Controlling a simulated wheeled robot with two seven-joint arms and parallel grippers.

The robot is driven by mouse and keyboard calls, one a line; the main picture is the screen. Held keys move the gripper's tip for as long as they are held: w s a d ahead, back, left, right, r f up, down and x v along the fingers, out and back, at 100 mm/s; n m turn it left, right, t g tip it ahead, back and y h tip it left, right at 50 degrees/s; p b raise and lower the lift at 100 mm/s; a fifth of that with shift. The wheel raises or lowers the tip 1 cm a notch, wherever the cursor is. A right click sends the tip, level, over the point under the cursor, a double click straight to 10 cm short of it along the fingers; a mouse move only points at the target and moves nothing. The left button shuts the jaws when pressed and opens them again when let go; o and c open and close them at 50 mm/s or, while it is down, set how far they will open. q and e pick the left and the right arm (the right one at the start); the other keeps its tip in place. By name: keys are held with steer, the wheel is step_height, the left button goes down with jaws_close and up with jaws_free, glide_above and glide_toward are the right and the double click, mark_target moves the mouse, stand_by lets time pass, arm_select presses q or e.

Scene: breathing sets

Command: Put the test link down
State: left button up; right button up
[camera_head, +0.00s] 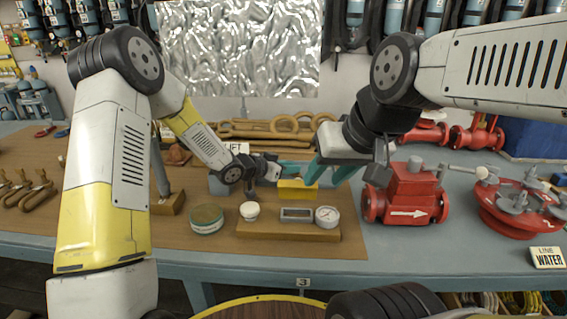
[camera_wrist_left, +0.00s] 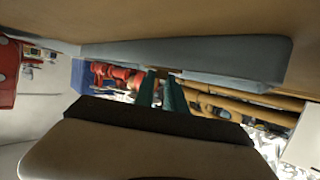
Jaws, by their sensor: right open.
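I cannot single out the test link with certainty. A yellow block (camera_head: 297,189) sits at the middle of the bench, just under the fingers. My right gripper (camera_head: 329,168) is open, its teal fingers spread above and beside the yellow block. My left gripper (camera_head: 288,168) reaches in from the left, close against the right gripper's fingers. In the left wrist view, its two teal fingers (camera_wrist_left: 161,90) show a narrow gap with no clear object between them. Whether they hold something is hidden.
A wooden block with a gauge (camera_head: 327,215) stands in front, with a round green tin (camera_head: 206,218) to its left. A red valve (camera_head: 406,195) stands close on the right. Brass-coloured links (camera_head: 268,129) lie behind, near the LIFT sign (camera_head: 236,148).

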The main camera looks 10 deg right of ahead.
arm_select(q)
steer(key=o, duration=0.4)
steer(key=shift+o, duration=0.2)
steer(key=shift+a+r, duration=0.15)
steer(key=shift+r, duration=0.05)
steer(key=v, duration=1.1)
steer(key=shift+s+a+r, duration=0.1)
steer(key=shift+s+a, duration=0.1)
steer(key=shift+s, duration=0.05)
